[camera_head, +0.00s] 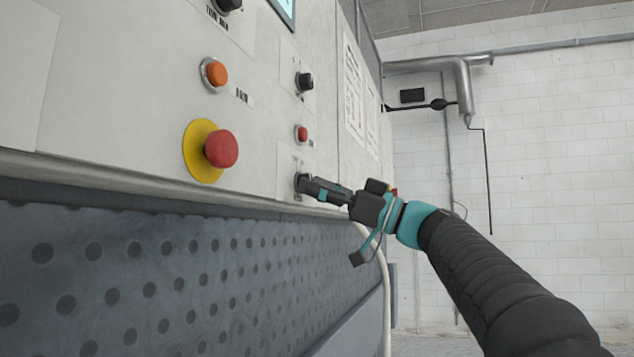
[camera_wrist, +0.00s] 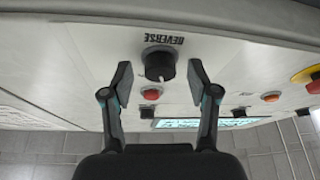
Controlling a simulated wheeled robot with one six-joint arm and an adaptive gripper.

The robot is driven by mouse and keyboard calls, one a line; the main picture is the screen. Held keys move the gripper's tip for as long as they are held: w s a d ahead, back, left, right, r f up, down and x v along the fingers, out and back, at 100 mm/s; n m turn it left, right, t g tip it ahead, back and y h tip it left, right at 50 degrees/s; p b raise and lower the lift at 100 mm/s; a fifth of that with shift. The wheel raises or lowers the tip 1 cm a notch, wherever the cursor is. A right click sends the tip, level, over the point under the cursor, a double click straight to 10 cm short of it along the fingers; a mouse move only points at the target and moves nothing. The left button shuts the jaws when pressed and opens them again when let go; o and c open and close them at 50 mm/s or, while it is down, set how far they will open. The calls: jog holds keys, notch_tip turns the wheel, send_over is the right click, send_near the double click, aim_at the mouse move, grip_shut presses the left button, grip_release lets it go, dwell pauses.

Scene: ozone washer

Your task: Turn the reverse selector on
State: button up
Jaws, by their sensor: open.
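The reverse selector (camera_wrist: 159,64) is a round black knob on the pale panel, with the word REVERSE beside it, upside down in the wrist view. In the head view the selector (camera_head: 299,183) is partly hidden behind my fingers. My gripper (camera_wrist: 160,84) is open, with one finger on each side of the knob in the wrist view. The fingertips look close to the knob, with visible gaps on both sides. In the head view my gripper (camera_head: 312,186) reaches the panel from the right. I cannot tell if the fingers touch the panel.
A small red button (camera_head: 301,133) and another black selector (camera_head: 304,82) sit above the reverse selector. A red emergency stop on a yellow disc (camera_head: 221,149) and an orange button (camera_head: 216,74) are to the left. A dotted grey panel (camera_head: 190,275) lies below. A pale hose (camera_head: 384,285) hangs beneath my gripper.

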jog(key=shift+a+r, duration=0.1)
jog(key=shift+a, duration=0.1)
grip_shut()
jog(key=shift+m, duration=0.3)
jog(key=shift+s+a+m+t+h+b, duration=0.1)
jog(key=shift+m+t+h+b, duration=0.6)
jog(key=shift+m, duration=1.15)
jog(key=shift+s+d+m+t+h+b, duration=0.15)
jog(key=shift+m+t+b, duration=0.3)
jog(key=shift+m+t, duration=1)
jog(key=shift+s+a+m+t+h+b, duration=0.15)
jog(key=shift+m+t+h+b, duration=0.35)
jog(key=shift+m, duration=1.7)
jog(key=shift+w, duration=0.1)
